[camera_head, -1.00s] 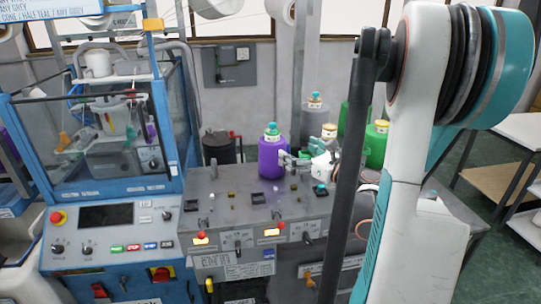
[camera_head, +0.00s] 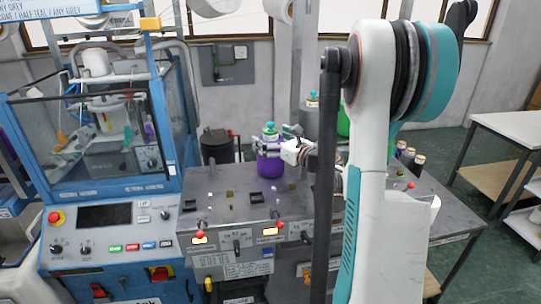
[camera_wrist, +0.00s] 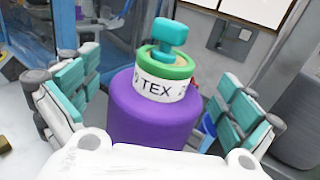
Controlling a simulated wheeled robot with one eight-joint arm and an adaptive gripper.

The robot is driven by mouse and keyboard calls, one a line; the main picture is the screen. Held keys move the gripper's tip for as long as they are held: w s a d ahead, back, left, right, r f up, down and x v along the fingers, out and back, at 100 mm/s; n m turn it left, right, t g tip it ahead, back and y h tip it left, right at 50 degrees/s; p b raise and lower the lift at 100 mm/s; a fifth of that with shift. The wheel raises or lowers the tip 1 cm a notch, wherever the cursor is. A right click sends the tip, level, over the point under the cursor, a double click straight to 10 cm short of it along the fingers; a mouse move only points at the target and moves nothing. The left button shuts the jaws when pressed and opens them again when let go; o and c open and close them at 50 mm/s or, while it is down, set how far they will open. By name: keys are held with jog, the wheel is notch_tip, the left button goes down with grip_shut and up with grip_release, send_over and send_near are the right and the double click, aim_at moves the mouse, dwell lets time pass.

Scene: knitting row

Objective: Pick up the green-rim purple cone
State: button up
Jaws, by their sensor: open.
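The purple cone (camera_head: 270,164) stands upright on the grey machine top (camera_head: 222,205), with a green rim and a teal knob on top. In the wrist view the purple cone (camera_wrist: 152,118) fills the middle, with a white band lettered "TEX" under the green rim. My gripper (camera_head: 272,148) is at the cone from the right side. In the wrist view my gripper (camera_wrist: 160,100) is open, with one teal-padded finger to each side of the cone and gaps between. The cone's lower part is hidden by my gripper's palm in the wrist view.
A blue-framed machine (camera_head: 90,190) with clear panels stands left. A dark bin (camera_head: 217,146) stands behind the bench. A green cone (camera_head: 343,122) is partly hidden behind my arm. Several small dark-topped containers (camera_head: 409,157) stand at right. Small switches dot the bench front.

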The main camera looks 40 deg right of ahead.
jog(key=shift+s, duration=0.1)
jog(key=shift+c, duration=0.6)
jog(key=c, duration=1.7)
jog(key=shift+o, duration=0.2)
notch_tip(320, 180, up, 20)
jog(key=p, duration=0.2)
jog(key=shift+r+p, duration=0.1)
jog(key=shift+p, duration=0.2)
notch_tip(320, 180, up, 14)
jog(key=p, duration=0.9)
